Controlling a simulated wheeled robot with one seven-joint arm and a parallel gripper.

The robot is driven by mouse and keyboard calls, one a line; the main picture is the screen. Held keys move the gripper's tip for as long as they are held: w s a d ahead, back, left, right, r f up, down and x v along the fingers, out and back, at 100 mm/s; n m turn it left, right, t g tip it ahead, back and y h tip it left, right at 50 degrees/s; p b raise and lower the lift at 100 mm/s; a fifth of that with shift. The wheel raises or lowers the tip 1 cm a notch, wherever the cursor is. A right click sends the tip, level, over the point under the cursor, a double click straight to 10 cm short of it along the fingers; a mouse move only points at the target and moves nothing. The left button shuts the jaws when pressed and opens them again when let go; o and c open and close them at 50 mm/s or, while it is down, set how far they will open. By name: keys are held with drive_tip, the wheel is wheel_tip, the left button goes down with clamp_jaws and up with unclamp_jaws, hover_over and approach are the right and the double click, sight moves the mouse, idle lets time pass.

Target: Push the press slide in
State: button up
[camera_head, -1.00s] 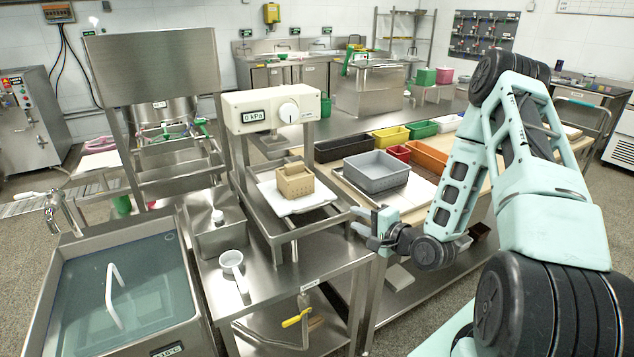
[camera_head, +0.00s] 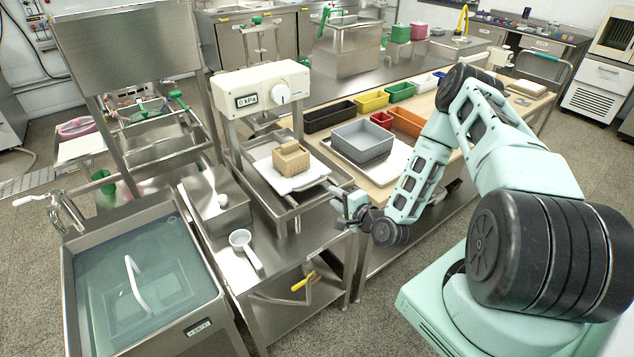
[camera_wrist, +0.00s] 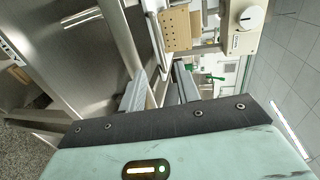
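The press (camera_head: 262,90) is a steel frame with a cream head, a knob and a "0 kPa" display. Its slide (camera_head: 287,212), a steel tray frame, sticks out at the front. A white plate (camera_head: 308,182) on the slide carries a tan perforated box (camera_head: 291,158). My gripper (camera_head: 343,206) is by the front right corner of the slide; I cannot tell whether it touches. In the wrist view, my gripper (camera_wrist: 162,75) has its fingers apart with nothing clearly held. The tan box (camera_wrist: 177,29) and press head (camera_wrist: 246,22) show beyond them.
A water basin (camera_head: 72,262) and a white scoop (camera_head: 241,240) are left of the slide. A grey bin (camera_head: 362,143) and several coloured bins stand on the table to the right. A yellow-handled valve (camera_head: 303,283) is below the press bench. Open floor lies in front.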

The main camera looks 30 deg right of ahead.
sight(315, 184)
drive_tip(key=p+x, duration=0.2)
drive_tip(key=x, duration=0.7)
drive_tip(key=shift+w, duration=0.4)
clamp_jaws()
